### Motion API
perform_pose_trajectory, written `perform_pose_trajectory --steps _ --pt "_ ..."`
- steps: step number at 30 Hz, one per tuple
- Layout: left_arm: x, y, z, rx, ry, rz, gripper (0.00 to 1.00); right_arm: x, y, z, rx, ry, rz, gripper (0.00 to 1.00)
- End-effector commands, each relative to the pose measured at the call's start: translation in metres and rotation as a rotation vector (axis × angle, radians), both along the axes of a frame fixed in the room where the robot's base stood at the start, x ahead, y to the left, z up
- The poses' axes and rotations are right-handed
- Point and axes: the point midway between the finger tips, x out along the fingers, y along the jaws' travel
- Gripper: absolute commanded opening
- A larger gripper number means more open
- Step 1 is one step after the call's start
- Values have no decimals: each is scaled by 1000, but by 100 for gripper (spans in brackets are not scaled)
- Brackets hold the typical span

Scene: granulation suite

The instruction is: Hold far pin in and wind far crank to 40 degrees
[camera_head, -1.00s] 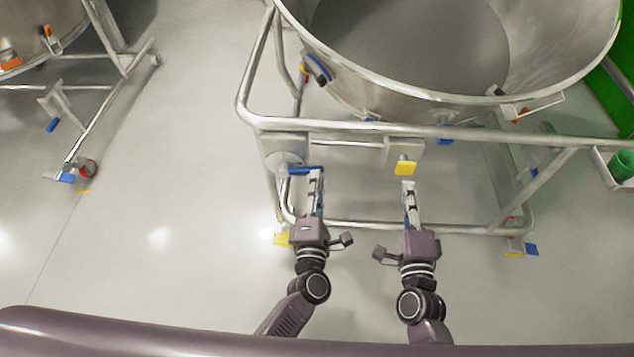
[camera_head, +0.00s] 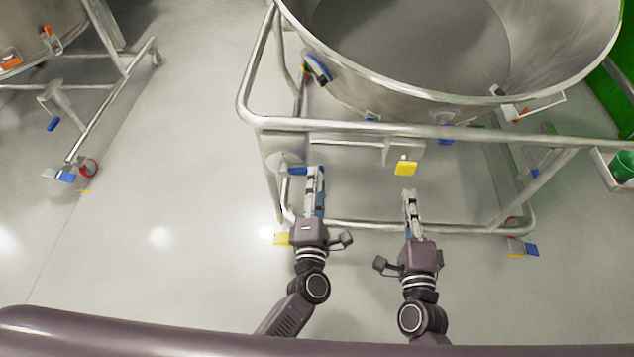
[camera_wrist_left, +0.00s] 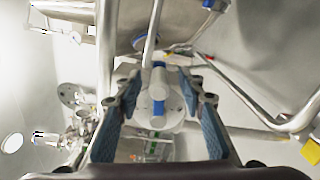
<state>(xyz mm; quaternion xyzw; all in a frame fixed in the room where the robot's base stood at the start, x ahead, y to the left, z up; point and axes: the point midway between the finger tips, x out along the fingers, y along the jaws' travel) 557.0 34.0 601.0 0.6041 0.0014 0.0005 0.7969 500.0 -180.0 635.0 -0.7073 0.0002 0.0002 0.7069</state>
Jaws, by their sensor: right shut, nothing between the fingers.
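A crank with a blue handle (camera_head: 297,171) and a round plate (camera_head: 285,158) is on the left end of the near cart frame. The handle (camera_wrist_left: 158,88) also shows in the left wrist view, between the spread blue-padded fingers. My left gripper (camera_head: 315,172) is open at the handle and partly hides it in the head view; contact cannot be told. A yellow pin knob (camera_head: 405,168) sits on a bracket right of the crank. My right gripper (camera_head: 409,194) is shut and empty, just below the knob in the picture and apart from it. The crank's angle cannot be read.
A large steel bowl (camera_head: 540,75) rests above the tubular frame. The frame's top rail (camera_head: 370,128) and lower rail (camera_head: 370,227) run near both grippers. Another cart with a blue handle (camera_head: 53,124) stands at left. The floor between the carts is clear.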

Motion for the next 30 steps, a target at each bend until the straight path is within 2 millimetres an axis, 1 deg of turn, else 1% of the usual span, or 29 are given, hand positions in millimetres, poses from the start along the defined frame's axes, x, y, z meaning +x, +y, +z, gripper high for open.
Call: perform_pose_trajectory --steps 8,11,30 --pt "0 -1 1 -1 -1 -2 41 0 0 0 0 0 0 0" --pt "-7 -1 0 -1 -1 -2 41 0 0 0 0 0 0 0" --pt "-84 -1 0 1 0 -2 41 0 0 0 0 0 0 0"
